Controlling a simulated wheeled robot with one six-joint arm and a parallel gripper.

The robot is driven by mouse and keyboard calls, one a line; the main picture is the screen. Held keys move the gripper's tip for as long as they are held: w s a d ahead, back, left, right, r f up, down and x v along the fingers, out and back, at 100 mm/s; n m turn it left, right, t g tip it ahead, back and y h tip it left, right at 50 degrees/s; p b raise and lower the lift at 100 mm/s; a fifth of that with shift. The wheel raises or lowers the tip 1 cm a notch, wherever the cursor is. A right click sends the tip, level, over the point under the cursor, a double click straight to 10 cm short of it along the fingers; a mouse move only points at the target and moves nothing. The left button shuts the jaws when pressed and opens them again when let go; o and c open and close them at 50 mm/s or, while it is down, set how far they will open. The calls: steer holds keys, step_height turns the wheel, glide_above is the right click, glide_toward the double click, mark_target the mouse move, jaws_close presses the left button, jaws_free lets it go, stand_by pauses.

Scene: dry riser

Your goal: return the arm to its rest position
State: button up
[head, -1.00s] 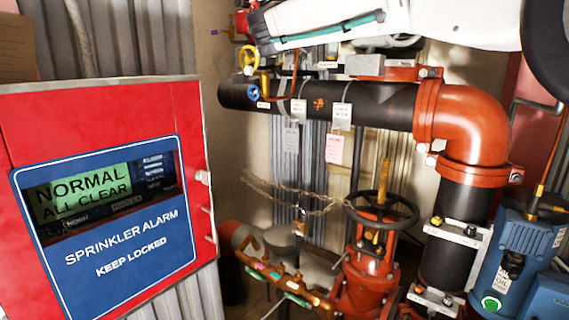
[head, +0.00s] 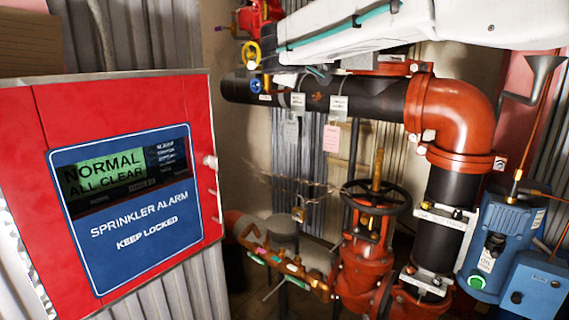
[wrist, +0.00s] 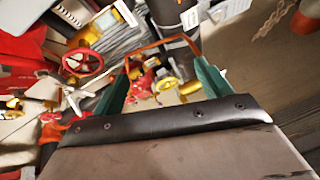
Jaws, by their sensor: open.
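My white arm with a teal stripe crosses the top right of the head view, in front of the upper part of the pipework. My gripper (wrist: 162,82) shows in the wrist view as two green fingers set well apart. It is open, and I see nothing held between them. Red and yellow fittings show beyond the fingers, blurred. In the head view the gripper's fingers are hard to make out near the black pipe (head: 330,95).
A red sprinkler alarm cabinet (head: 196,110) reading "NORMAL ALL CLEAR" stands at left. A large red elbow (head: 458,115) and a red valve with a black handwheel (head: 376,198) stand in the middle. A blue pump (head: 502,240) is at right. A chain (head: 290,185) hangs behind.

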steer(key=s+d+f+m+g+h, duration=0.3)
steer(key=s+d+f+m+g, duration=0.55)
steer(key=s+d+f, duration=1.15)
steer(key=s+d+f+m+g+y, duration=0.1)
steer(key=s+f+g, duration=0.1)
steer(key=s, duration=0.7)
steer(key=s+d+f+m+g+y, duration=0.1)
steer(key=s+f, duration=0.3)
steer(key=s, duration=0.6)
steer(key=s+d+f+m+g+y, duration=0.2)
steer(key=s+f+m+g+y, duration=0.1)
steer(key=s, duration=0.6)
steer(key=shift+s+f+g, duration=0.35)
steer(key=shift+s+f, duration=0.05)
steer(key=shift+f, duration=0.05)
